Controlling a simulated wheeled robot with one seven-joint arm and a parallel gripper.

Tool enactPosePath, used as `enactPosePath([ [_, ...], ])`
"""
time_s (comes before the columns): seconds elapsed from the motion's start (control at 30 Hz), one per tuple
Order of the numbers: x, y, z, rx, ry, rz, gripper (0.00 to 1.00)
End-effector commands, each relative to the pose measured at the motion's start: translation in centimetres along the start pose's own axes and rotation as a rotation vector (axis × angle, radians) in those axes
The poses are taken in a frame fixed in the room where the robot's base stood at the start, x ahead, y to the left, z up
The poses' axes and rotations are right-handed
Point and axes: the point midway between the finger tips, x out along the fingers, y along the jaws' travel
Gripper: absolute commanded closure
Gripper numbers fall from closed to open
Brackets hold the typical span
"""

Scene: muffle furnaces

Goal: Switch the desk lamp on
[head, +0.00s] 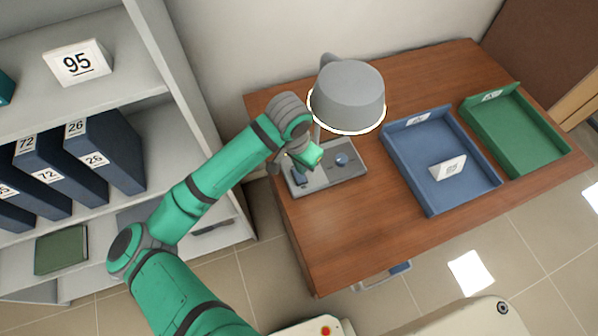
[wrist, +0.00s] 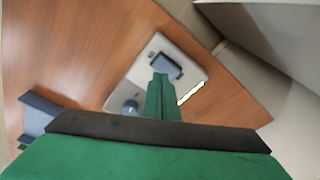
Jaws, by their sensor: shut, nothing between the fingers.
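The desk lamp has a grey shade (head: 347,84) with a bright pale ring along its lower rim; the bulb is hidden. Its flat grey base (head: 322,180) lies on the desk and also shows in the wrist view (wrist: 192,70). On the base are a dark blue rocker switch (head: 299,177) and a round blue-grey knob (head: 341,159). The wrist view shows the same switch (wrist: 166,66) and knob (wrist: 130,106). My gripper (wrist: 160,79) is shut and empty, its fingertips overlapping the switch's near edge there. I cannot tell if they touch it. My arm partly covers the base in the head view.
The brown desk (head: 345,235) has clear room in front of the lamp. A blue tray (head: 433,207) holding a small white card (head: 448,168) and a green tray (head: 553,158) are to the right. A grey shelf (head: 165,90) with binders stands at the left.

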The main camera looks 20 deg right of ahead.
Motion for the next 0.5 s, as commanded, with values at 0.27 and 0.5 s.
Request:
enactPosePath([
  [0.27,-1.9,0.0,-0.3,0.002,0.001,-0.001,1.00],
  [0.5,-3.5,0.2,-0.7,0.005,0.001,0.000,1.00],
])
